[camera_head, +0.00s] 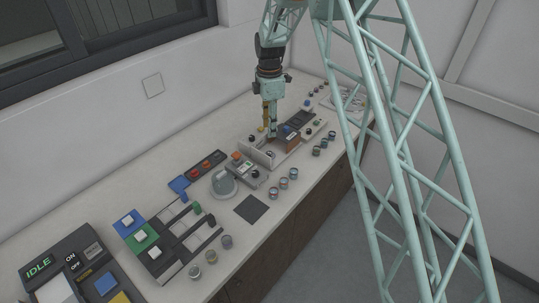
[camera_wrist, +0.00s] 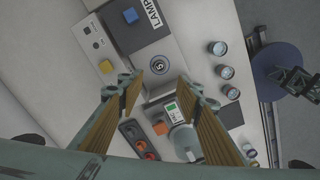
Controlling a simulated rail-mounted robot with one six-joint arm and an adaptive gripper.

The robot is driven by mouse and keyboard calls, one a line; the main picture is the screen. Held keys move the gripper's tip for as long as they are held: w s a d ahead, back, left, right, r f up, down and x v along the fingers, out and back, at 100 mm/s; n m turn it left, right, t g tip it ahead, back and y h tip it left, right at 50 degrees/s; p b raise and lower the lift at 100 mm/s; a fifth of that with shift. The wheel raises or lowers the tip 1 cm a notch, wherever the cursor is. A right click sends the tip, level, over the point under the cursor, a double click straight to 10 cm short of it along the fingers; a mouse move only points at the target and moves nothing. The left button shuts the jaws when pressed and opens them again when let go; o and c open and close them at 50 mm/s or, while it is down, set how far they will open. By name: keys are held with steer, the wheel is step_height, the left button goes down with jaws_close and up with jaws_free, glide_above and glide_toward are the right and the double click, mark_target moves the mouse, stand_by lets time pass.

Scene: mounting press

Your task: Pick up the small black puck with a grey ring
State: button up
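A small black puck with a grey ring (camera_wrist: 159,66) lies flat on a grey surface in the wrist view, just beyond my fingertips. It appears to carry a light mark in its middle. My gripper (camera_wrist: 160,84) is open, with its two ribbed fingers on either side of a gap and nothing held between them. In the head view my gripper (camera_head: 270,132) points down over the grey-and-brown unit (camera_head: 290,142) at the back of the bench. The puck is too small and too crowded to pick out surely there.
The lamp box (camera_wrist: 146,33) with a blue button stands by the puck. Several jars (camera_head: 293,173) line the bench's front side. A clear dome (camera_head: 223,184), a dark square mat (camera_head: 251,209) and button panels (camera_head: 85,264) lie to the left. Bare bench shows between them.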

steer(key=shift+f, duration=0.1)
stand_by(0.3)
glide_above(269, 153)
steer(key=shift+d+f, duration=0.1)
steer(key=shift+f, duration=4.15)
steer(key=shift+f+p, duration=0.15)
steer(key=shift+p, duration=0.15)
steer(key=shift+w+f+p, duration=0.1)
steer(key=shift+f+p, duration=0.25)
steer(key=shift+f, duration=2.1)
steer(key=shift+c, duration=0.9)
steer(key=c, duration=0.7)
